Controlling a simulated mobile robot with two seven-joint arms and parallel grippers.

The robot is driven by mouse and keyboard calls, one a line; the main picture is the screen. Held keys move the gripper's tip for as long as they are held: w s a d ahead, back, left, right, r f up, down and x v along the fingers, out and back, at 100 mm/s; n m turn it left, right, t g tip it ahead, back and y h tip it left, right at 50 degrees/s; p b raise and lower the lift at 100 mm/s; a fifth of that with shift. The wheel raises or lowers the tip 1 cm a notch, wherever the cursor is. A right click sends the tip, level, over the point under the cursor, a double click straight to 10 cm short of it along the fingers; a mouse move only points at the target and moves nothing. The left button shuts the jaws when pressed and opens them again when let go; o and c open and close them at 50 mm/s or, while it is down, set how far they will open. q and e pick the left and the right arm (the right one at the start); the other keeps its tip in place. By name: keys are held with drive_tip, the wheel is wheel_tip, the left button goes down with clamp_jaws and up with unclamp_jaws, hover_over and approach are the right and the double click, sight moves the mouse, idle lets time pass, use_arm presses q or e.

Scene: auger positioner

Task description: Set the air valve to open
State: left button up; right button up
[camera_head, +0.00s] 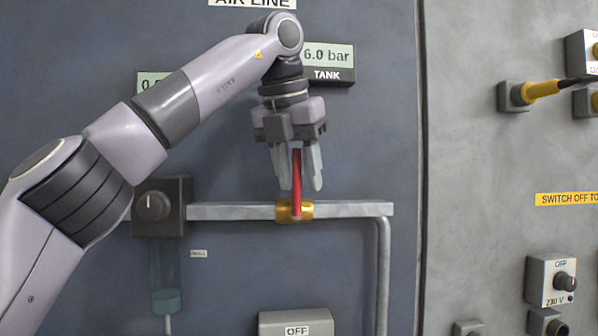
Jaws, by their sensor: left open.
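The air valve (295,210) is a brass body on a grey horizontal pipe, with a red lever (296,178). The lever stands upright from the brass body, across the pipe. My left gripper (297,185) comes down from above with its fingers pointing down, one on each side of the red lever. The fingers are apart, and I cannot tell whether either touches the lever. My right gripper is not in view.
A tank display (328,62) reading 6.0 bar is behind my gripper; another display (152,82) is partly covered by my arm. A regulator box with a knob (153,207) is left of the pipe (350,209). An OFF box (296,324) is below. Switches and a yellow-plugged cable (541,90) are on the right.

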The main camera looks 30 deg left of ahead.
use_arm(q)
clamp_jaws()
drive_tip(key=a+t+h+b, duration=0.1)
drive_tip(key=b, duration=0.2)
drive_tip(key=s+a+n+t+h+b, duration=0.1)
drive_tip(key=t+h+b, duration=0.1)
drive_tip(key=b, duration=0.1)
drive_tip(key=s+a+f+t+h+b, duration=0.1)
drive_tip(key=h+b, duration=0.1)
drive_tip(key=b, duration=0.1)
drive_tip(key=shift+s+a+t, duration=0.1)
drive_tip(key=shift+s+t, duration=0.1)
drive_tip(key=shift+t, duration=0.1)
drive_tip(key=shift+r, duration=0.1)
idle(0.5)
